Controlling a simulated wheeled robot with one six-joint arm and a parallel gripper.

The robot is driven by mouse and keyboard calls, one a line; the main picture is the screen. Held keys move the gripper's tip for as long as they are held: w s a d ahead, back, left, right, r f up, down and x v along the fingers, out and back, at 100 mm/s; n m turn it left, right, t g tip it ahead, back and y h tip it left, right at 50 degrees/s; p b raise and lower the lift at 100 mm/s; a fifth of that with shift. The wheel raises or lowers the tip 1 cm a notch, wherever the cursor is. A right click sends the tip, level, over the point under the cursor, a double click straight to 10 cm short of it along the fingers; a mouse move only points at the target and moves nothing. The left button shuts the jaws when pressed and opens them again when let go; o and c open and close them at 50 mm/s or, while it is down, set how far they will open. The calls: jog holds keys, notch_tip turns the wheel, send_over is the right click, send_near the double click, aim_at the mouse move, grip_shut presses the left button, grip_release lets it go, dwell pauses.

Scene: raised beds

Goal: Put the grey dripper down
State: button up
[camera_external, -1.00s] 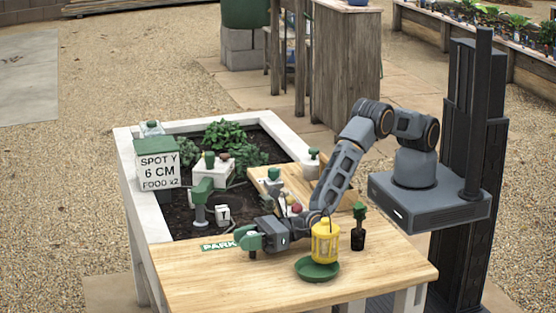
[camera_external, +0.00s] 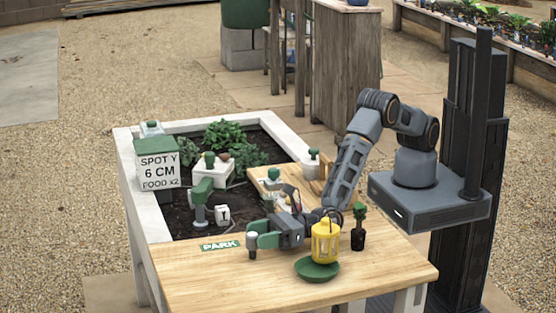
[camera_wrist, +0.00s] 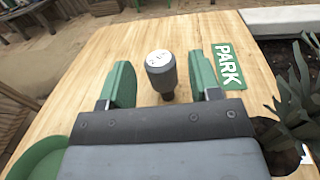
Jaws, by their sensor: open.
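The grey dripper (camera_wrist: 161,76) stands upright on the wooden table top, with a pale, marked top. In the wrist view it is between the two green fingers of my gripper (camera_wrist: 161,84), with a clear gap on each side. In the external view the dripper (camera_external: 252,246) stands just off the fingertips of my gripper (camera_external: 255,237). My gripper is open and holds nothing. The green PARK label (camera_wrist: 229,66) lies on the table beside the dripper; it also shows in the external view (camera_external: 220,245). The dripper stands next to the label, not on it.
A yellow lantern-like thing (camera_external: 325,242) and a green dish (camera_external: 317,270) stand close to my wrist. A dark bottle with a green top (camera_external: 358,238) is to their right. The planted bed with its white rim (camera_external: 137,199) lies behind. The table's front is clear.

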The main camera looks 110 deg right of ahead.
jog(key=s, duration=0.5)
jog(key=s+d, duration=0.1)
jog(key=s, duration=0.2)
dwell(0.4)
jog(key=shift+r+m+b, duration=0.3)
jog(key=shift+r+b, duration=0.1)
jog(key=shift+b, duration=0.1)
jog(key=d+r+m+g+h, duration=0.1)
jog(key=d+r+m+h, duration=0.8)
jog(key=d+r+m, duration=0.45)
jog(key=s+d+r+m+g+h+p, duration=0.1)
jog(key=s+d+m+g, duration=0.35)
jog(key=d, duration=0.35)
jog(key=s+d+r+m+g+h+p, duration=0.15)
jog(key=s+d+m+g, duration=0.3)
jog(key=d, duration=0.45)
jog(key=s+r+m+g+y+p, duration=0.1)
jog(key=s+m+g+y+p, duration=0.3)
jog(key=s+m+y, duration=0.5)
jog(key=s+m+p, duration=0.1)
jog(key=s+m, duration=0.4)
jog(key=s, duration=0.5)
jog(key=shift+s+d+r, duration=0.2)
jog(key=shift+d+r, duration=0.1)
jog(key=shift+d, duration=0.05)
